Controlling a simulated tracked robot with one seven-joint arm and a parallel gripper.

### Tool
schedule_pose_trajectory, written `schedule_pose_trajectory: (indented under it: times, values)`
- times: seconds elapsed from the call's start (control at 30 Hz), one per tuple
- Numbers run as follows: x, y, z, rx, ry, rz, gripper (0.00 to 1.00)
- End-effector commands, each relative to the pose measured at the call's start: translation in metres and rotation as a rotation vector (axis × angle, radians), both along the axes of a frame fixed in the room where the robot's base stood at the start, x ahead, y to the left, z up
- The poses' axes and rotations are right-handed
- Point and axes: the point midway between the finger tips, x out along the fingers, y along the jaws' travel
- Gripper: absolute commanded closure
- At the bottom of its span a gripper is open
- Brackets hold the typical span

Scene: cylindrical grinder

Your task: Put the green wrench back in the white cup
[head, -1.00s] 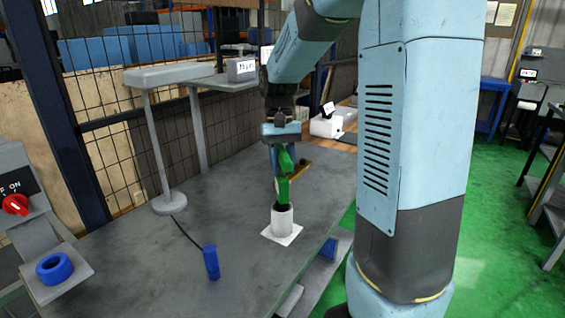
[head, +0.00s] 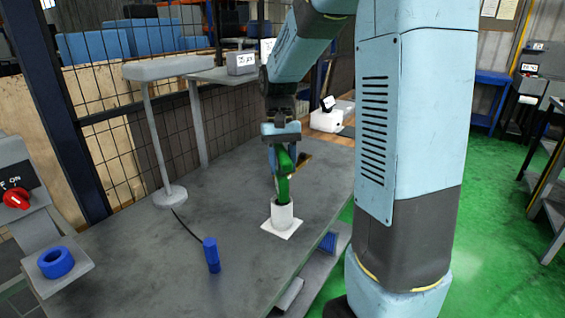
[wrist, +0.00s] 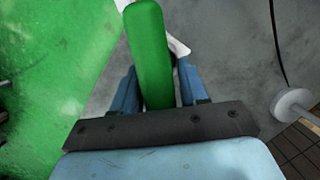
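The green wrench (head: 283,187) is upright between the fingers of my gripper (head: 283,165) in the head view. Its lower end meets the mouth of the white cup (head: 283,217) and appears to be just inside the rim; the exact depth is hidden. The cup stands upright on a white square (head: 281,229) on the grey table. In the wrist view, the green wrench (wrist: 151,55) runs between the two blue fingers of my gripper (wrist: 158,88), which are shut on it. The wrench hides the cup there, and only a white patch shows beside it.
A blue cylinder (head: 211,254) stands on the grey table (head: 150,260), front left of the cup. A grey stand (head: 170,197) rises at the left. A brown item (head: 304,160) lies behind the gripper. Table surface around the cup is mostly clear.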

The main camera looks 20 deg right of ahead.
Motion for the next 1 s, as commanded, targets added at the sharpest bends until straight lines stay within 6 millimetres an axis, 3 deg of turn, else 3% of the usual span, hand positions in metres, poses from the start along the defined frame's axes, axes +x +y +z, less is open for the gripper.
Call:
schedule_pose_trajectory:
  times: [0.2, 0.57, 1.0]
  values:
    - [0.000, 0.000, 0.000, 0.000, 0.000, 0.000, 0.37]
    - [0.002, 0.000, 0.007, 0.000, 0.000, 0.000, 0.37]
    - [0.024, -0.004, 0.083, 0.000, -0.002, 0.000, 0.37]
